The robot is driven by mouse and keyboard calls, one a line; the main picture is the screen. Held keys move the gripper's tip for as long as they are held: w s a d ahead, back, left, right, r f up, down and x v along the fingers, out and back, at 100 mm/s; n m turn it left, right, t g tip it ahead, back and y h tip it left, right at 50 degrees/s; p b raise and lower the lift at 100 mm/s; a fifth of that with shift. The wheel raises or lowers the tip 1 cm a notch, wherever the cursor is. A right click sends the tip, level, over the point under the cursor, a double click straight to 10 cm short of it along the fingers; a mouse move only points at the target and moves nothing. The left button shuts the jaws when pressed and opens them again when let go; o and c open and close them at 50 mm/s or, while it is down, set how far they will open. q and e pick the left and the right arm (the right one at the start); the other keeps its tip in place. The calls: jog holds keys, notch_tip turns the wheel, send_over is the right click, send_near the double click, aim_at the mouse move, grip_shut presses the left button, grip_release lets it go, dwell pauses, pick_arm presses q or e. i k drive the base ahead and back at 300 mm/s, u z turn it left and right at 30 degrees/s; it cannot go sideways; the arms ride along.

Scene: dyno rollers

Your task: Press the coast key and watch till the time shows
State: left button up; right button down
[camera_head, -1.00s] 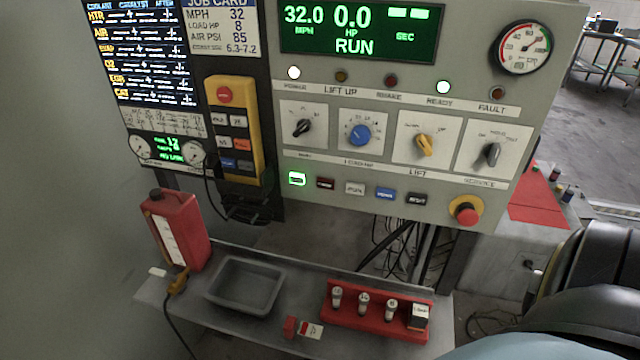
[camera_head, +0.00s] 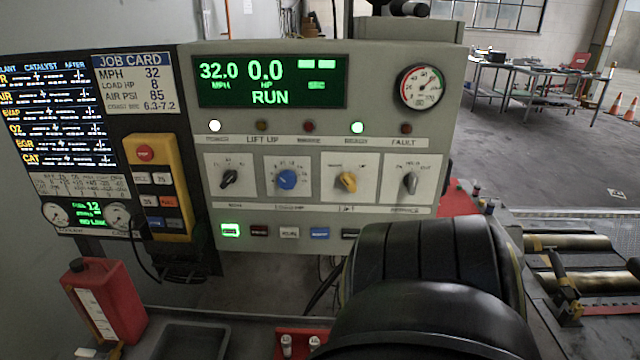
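The grey console (camera_head: 330,140) faces me with a green display (camera_head: 270,82) reading 32.0 MPH, 0.0 HP and RUN. Its SEC field shows only dashes, no number. Below the knobs is a row of small keys: a green-lit key (camera_head: 230,230), a dark red key (camera_head: 259,231), a white key (camera_head: 289,232), a blue key (camera_head: 320,233) and a black key (camera_head: 350,234). Their lettering is too small to tell which is coast. The power and ready lamps are lit. Neither gripper is in view.
A job card (camera_head: 133,84) lists MPH 32 and coast seconds 6.3-7.2. A yellow pendant (camera_head: 158,188) hangs left of the keys. A red can (camera_head: 104,300) stands lower left beside a grey tray (camera_head: 190,342). A large dark rounded shape blocks the lower right. Rollers (camera_head: 590,280) lie beyond.

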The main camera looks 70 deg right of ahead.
aim_at(316, 233)
jog(key=k, duration=0.65)
jog(key=z, duration=1.15)
